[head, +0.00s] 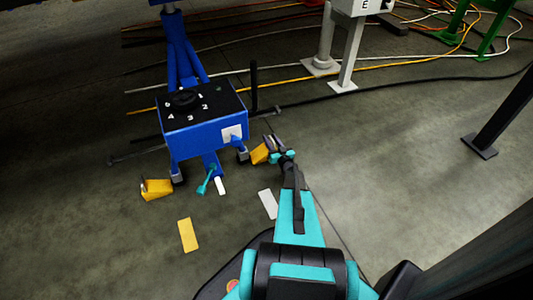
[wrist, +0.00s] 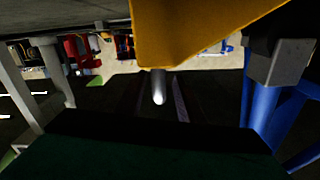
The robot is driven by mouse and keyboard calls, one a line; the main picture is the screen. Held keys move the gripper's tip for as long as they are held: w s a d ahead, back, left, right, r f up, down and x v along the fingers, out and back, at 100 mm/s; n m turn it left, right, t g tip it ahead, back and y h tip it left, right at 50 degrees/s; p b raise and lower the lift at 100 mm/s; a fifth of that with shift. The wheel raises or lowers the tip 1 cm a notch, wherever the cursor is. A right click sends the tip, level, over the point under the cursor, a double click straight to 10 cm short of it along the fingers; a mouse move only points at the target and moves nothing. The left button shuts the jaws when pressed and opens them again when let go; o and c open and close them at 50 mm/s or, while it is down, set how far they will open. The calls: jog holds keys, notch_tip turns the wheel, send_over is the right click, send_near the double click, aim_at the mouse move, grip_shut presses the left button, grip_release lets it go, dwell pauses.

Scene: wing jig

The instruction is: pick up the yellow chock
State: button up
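One yellow chock (head: 260,154) is beside the right foot of the blue stand, right at my gripper (head: 275,144). Another yellow chock (head: 157,189) lies on the floor by the stand's left foot. In the wrist view a large yellow surface (wrist: 195,30), which looks like the near chock, fills the top middle very close to the camera. A grey rod with a bright tip (wrist: 159,88) shows under it. My fingertips are small and partly dark in the head view, so I cannot tell whether they are open or touch the chock.
The blue stand (head: 205,138) with a numbered black top is just left of my gripper. A yellow flat plate (head: 187,235) and a white one (head: 268,204) lie on the floor. Cables (head: 400,95) cross behind. Open floor is at the right.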

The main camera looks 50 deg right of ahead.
jog(key=shift+b+x, duration=0.5)
jog(key=shift+x, duration=1.15)
jog(key=shift+s, duration=0.1)
jog(key=shift+c, duration=0.4)
grip_shut()
jog(key=shift+r, duration=0.1)
